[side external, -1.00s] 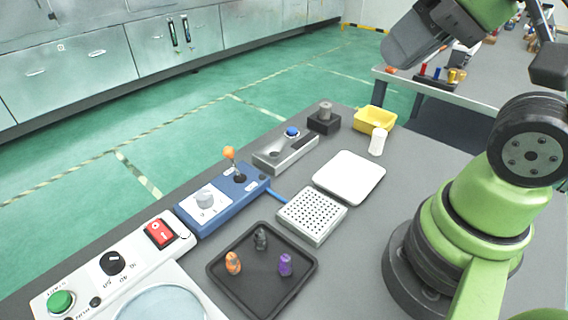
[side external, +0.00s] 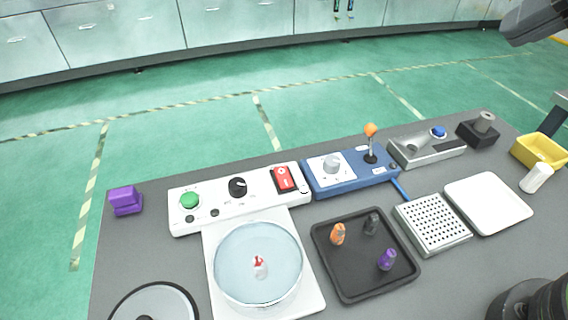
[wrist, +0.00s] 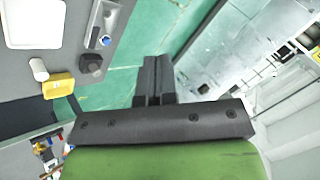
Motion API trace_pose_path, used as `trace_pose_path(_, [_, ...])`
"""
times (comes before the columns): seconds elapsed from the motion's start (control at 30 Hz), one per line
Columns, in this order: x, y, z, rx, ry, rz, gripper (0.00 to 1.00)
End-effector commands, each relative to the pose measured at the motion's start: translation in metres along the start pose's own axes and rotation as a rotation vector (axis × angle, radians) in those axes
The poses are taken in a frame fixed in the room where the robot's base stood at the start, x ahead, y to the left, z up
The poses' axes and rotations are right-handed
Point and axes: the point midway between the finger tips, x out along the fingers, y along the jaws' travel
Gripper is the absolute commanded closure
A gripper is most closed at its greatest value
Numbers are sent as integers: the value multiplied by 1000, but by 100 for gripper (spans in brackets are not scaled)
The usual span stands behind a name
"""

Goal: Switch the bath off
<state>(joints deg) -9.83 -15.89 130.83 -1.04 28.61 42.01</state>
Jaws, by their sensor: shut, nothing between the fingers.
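The bath (side external: 310,299) is a white unit with a round, clear basin (side external: 258,262) of bluish water, and a small red-and-white piece is in it. Its white control panel (side external: 215,207) carries a green round button (side external: 189,200), a black knob (side external: 238,187) and a red rocker switch (side external: 284,179) at the right end. I cannot tell which way the rocker is pressed. My gripper (wrist: 153,62) is shut and empty in the wrist view, over the green floor beyond the table edge, away from the bath. The bath is outside the wrist view.
A blue box (side external: 350,174) with an orange-tipped lever stands right of the panel. A black tray (side external: 350,285) holds several small pieces. A perforated block (side external: 432,224), white plate (side external: 488,203) and yellow bin (side external: 540,150) lie further right. A purple block (side external: 125,200) sits left.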

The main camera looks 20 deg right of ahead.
Motion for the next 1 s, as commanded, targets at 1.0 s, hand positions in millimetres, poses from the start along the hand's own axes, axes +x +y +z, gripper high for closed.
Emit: trace_pose_path(1.0, [245,-110,130,927,-314,-187,100])
